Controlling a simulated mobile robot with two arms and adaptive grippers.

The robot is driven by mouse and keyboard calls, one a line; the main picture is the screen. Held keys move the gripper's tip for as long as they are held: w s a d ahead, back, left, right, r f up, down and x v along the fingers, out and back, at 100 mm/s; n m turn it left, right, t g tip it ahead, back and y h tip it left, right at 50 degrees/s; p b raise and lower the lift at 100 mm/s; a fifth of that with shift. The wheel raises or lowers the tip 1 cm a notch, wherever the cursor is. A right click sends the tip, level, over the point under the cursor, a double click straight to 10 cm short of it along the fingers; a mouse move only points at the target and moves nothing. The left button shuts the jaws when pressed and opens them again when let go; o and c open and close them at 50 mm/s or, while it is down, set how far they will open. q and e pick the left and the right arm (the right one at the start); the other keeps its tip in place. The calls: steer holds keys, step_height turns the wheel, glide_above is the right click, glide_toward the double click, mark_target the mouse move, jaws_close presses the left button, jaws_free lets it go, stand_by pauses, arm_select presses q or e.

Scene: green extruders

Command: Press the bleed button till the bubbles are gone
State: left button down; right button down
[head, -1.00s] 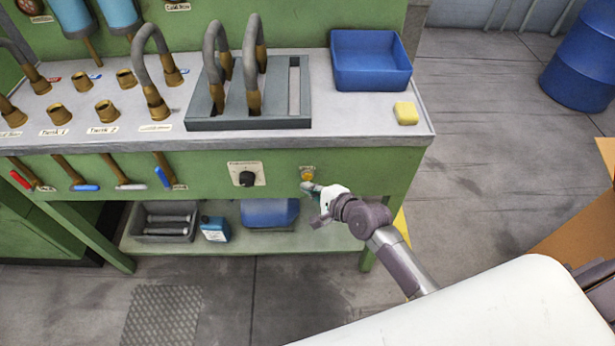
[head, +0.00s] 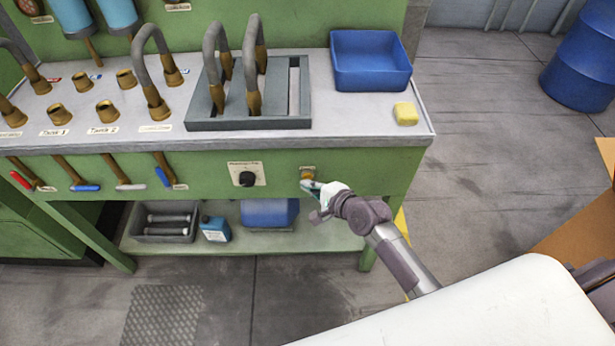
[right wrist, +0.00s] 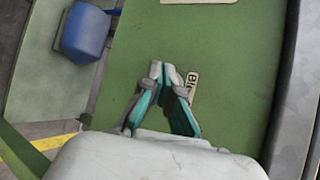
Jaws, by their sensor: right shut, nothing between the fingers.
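The bleed button (head: 307,174) is a small orange-yellow knob on a tan plate on the bench's green front panel. My right gripper (head: 309,186) is shut and empty, its fingertips at the button's lower edge; I cannot tell whether the button is pressed in. In the right wrist view the teal fingers (right wrist: 162,72) are together against the green panel, beside a tan label (right wrist: 193,80) starting "Bl"; the button is hidden there. Two blue cylinders (head: 120,14) (head: 72,15) stand at the upper left, cut by the frame; no bubbles can be made out. My left gripper is not in view.
A black knob (head: 247,179) sits left of the button. Valve levers (head: 77,187) line the panel further left. Hoses (head: 254,70), a blue bin (head: 371,70) and a yellow sponge (head: 406,114) are on the bench top. A lower shelf (head: 320,237) lies beneath the gripper.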

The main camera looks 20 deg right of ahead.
steer(key=shift+w+d, duration=0.1)
steer(key=shift+w, duration=0.3)
stand_by(0.6)
steer(key=shift+s, duration=0.1)
steer(key=shift+s+a+p, duration=0.2)
steer(key=shift+s+p, duration=0.35)
steer(key=shift+s, duration=0.15)
steer(key=s+p, duration=0.1)
steer(key=s, duration=0.1)
steer(key=s+a+p, duration=0.1)
steer(key=s, duration=0.1)
steer(key=shift+s+a+p, duration=0.2)
steer(key=shift+s+p, duration=0.1)
steer(key=shift+s, duration=0.1)
stand_by(0.6)
